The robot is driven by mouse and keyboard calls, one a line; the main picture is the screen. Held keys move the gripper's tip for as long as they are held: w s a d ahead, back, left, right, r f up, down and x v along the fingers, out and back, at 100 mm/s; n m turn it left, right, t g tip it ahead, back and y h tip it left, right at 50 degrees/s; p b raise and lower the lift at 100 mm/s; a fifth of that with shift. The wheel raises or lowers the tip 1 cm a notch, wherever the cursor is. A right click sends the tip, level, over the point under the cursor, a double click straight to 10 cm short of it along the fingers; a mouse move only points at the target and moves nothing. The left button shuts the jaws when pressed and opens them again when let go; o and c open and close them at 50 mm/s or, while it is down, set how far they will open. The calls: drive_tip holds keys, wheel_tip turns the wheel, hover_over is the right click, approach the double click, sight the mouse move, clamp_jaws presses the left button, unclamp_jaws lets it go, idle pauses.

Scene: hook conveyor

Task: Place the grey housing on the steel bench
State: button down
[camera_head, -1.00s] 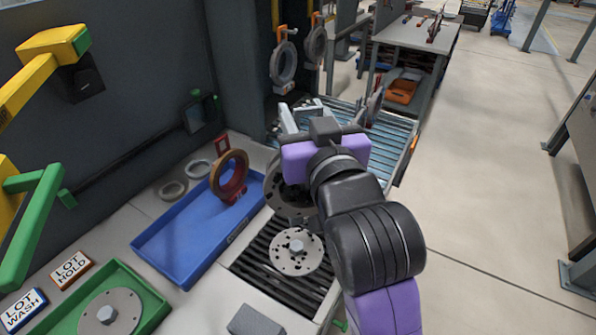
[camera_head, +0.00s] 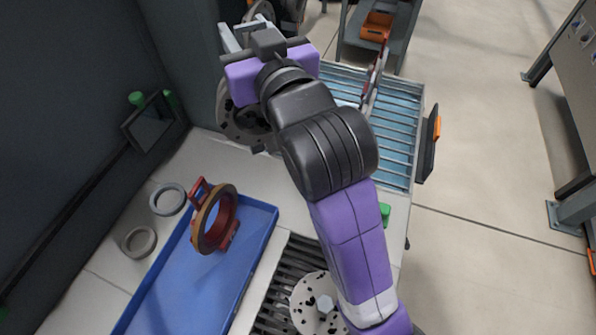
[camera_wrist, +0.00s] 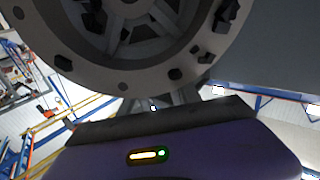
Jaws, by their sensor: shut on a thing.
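The grey housing (camera_head: 236,122), a round flanged ring with bolt holes, hangs at my gripper (camera_head: 246,36), partly hidden behind my wrist. My gripper is shut on it. In the wrist view the housing (camera_wrist: 150,82) fills the top, with its spoked inside and bolt-holed flange close to the gripper. The contact at the fingertips is not clear. A grey metal bench (camera_head: 372,46) stands at the top of the head view, with an orange bin on its lower shelf. Its top is out of the picture now, and I cannot be sure it is the steel bench.
A blue tray (camera_head: 262,212) holds a red and tan ring (camera_head: 214,220). Two grey rings lie left of it. A round plate (camera_head: 308,300) sits on black rollers.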

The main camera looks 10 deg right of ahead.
drive_tip(key=shift+w, duration=0.35)
wheel_tip(320, 180, down, 20)
drive_tip(key=b, duration=0.1)
drive_tip(key=shift+w+r, duration=0.15)
drive_tip(key=shift+a, duration=0.1)
drive_tip(key=c, duration=0.9)
unclamp_jaws()
drive_tip(key=shift+f, duration=0.25)
drive_tip(key=shift+o, duration=0.2)
drive_tip(key=b+v, duration=0.2)
drive_tip(key=v, duration=1)
drive_tip(key=shift+r, duration=0.15)
